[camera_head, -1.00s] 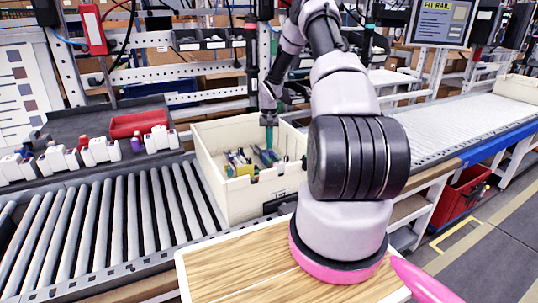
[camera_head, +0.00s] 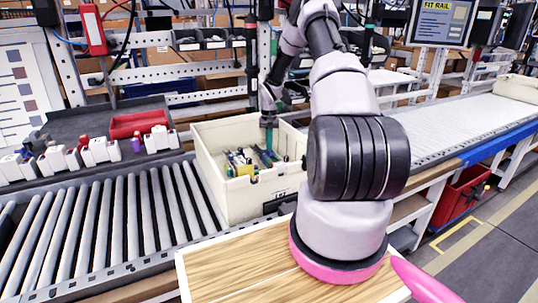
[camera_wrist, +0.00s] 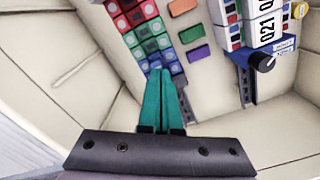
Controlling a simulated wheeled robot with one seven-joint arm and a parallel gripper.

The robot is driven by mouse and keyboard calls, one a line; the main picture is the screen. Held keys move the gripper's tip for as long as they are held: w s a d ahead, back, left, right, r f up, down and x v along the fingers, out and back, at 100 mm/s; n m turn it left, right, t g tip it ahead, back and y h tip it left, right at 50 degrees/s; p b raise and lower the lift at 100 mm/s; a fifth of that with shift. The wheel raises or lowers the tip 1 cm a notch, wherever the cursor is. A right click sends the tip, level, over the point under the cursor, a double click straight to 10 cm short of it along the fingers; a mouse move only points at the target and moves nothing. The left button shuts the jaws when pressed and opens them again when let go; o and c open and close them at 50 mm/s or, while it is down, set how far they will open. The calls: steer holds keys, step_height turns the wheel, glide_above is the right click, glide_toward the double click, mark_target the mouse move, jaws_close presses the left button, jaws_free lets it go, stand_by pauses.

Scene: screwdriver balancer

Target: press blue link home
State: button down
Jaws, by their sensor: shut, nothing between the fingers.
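My gripper (camera_wrist: 161,75) has two teal fingers that are shut together and empty. In the wrist view its tips are over the near end of a grid of red, green and blue blocks; whether they touch cannot be told. Blue blocks (camera_wrist: 156,46) sit at that end, just beyond the tips. I cannot tell which one is the blue link, or whether it is fully seated. In the head view my gripper (camera_head: 268,138) points down into a cream bin (camera_head: 268,196), and the blocks inside are too small to tell apart.
Loose green (camera_wrist: 181,6), purple (camera_wrist: 191,33) and orange (camera_wrist: 198,53) pieces lie right of the grid. White labelled units and a blue part with a black knob (camera_wrist: 262,60) stand farther right. The bin walls surround my gripper. A roller conveyor (camera_head: 110,225) runs to the left.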

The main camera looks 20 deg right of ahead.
steer(key=shift+r, duration=0.1)
steer(key=shift+r, duration=2.45)
